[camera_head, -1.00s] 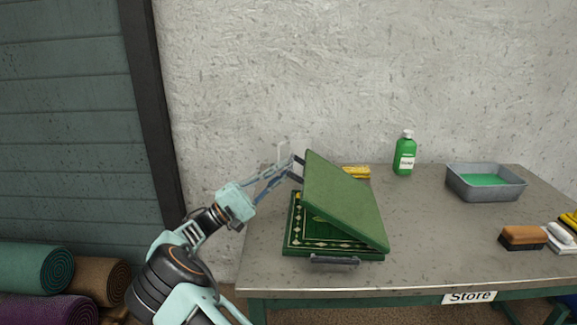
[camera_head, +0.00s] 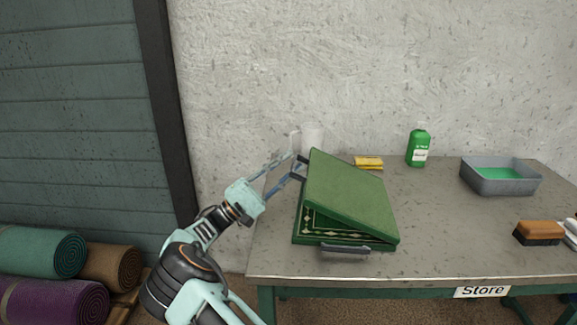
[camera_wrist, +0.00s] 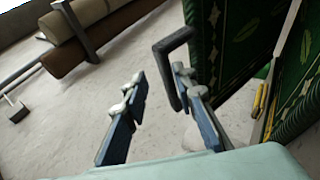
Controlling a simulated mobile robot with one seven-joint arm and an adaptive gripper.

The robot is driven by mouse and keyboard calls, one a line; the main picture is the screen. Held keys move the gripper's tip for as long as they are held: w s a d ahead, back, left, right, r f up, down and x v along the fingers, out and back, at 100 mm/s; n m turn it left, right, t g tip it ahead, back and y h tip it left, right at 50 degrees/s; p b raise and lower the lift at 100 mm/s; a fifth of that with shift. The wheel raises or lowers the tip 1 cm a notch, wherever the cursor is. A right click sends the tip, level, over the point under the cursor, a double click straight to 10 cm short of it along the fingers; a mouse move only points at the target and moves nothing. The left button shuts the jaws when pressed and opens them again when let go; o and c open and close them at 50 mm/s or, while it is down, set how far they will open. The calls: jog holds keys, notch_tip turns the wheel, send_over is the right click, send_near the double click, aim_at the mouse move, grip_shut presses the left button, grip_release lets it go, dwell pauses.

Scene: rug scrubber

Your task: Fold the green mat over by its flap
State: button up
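The green mat (camera_head: 312,237) lies on the table, with its patterned inner face partly showing. Its flap (camera_head: 350,195) leans over the lower half, tilted, with a wedge-shaped gap between them. A dark handle (camera_head: 345,249) sits at the mat's front edge. My gripper (camera_head: 298,165) is at the flap's upper left edge. In the wrist view my gripper (camera_wrist: 160,80) is open, its two fingers apart. A dark bracket-shaped handle (camera_wrist: 170,45) on the flap's edge is against the right finger; I cannot tell whether that finger passes through it.
A yellow item (camera_head: 369,163), a green bottle (camera_head: 418,147) and a grey tray of green liquid (camera_head: 500,178) stand toward the back. Brushes (camera_head: 540,232) lie at the right. A pale cylinder (camera_head: 312,139) stands behind my gripper. The table's middle right is clear.

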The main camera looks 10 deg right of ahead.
jog(key=v, duration=1.2)
jog(key=s+a+f+b, duration=0.3)
jog(key=s+f+b, duration=0.1)
jog(key=f+b, duration=0.5)
notch_tip(320, 180, down, 2)
jog(key=shift+f+b, duration=0.25)
jog(key=shift+b, duration=0.1)
dwell(0.8)
jog(key=shift+a+b, duration=0.1)
jog(key=shift+b, duration=0.25)
jog(key=shift+r, duration=0.15)
jog(key=shift+a, duration=0.1)
